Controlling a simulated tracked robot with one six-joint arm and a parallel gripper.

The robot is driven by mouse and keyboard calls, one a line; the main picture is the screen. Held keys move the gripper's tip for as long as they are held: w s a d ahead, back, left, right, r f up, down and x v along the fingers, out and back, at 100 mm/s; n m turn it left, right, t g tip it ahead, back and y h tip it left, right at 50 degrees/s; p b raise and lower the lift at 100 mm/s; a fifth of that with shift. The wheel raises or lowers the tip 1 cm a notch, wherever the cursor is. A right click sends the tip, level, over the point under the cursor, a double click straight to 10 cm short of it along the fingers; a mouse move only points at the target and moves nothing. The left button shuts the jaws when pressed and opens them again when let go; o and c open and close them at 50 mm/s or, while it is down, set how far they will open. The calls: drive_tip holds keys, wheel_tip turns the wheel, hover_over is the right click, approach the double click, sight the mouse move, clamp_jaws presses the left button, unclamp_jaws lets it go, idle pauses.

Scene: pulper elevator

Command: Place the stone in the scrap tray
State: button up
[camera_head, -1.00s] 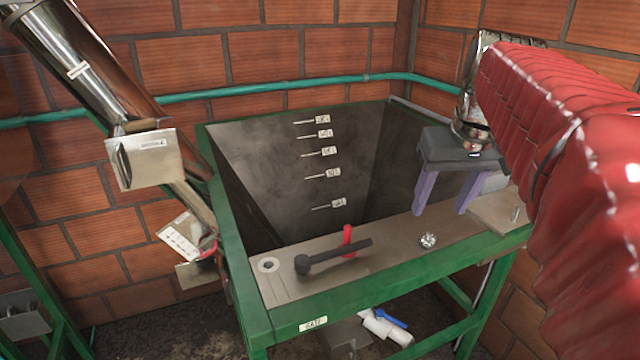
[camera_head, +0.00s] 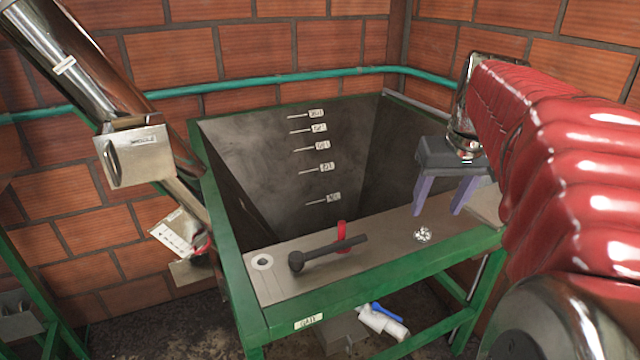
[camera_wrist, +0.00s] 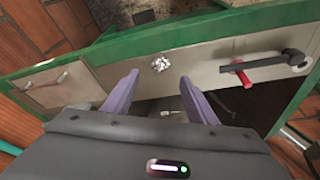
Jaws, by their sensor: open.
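A small silvery, crumpled-looking lump (camera_head: 423,234) lies on the brown ledge (camera_head: 385,238) along the hopper's front; I cannot tell for certain that it is the stone. In the wrist view this lump (camera_wrist: 160,64) shows just beyond the fingertips, between them. My gripper (camera_head: 438,210) has two purple fingers, spread open and empty, pointing down over the ledge behind the lump. In the wrist view my gripper (camera_wrist: 160,80) also holds nothing. A flat tan panel (camera_wrist: 62,88) with a bar on it is at the ledge's end; I cannot tell if it is the scrap tray.
A round hole piece (camera_head: 262,262) is at the ledge's left end. The deep hopper (camera_head: 270,160) opens behind. A metal tube (camera_head: 75,60) slants at left.

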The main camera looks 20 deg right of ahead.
sight(424, 231)
drive_tip(key=shift+x, duration=1.7)
drive_tip(key=shift+f, duration=0.15)
drive_tip(key=shift+x, duration=2.45)
drive_tip(key=shift+a, duration=0.1)
drive_tip(key=shift+c, duration=0.7)
drive_tip(key=c, duration=1.1)
wheel_tip(424, 231, up, 10)
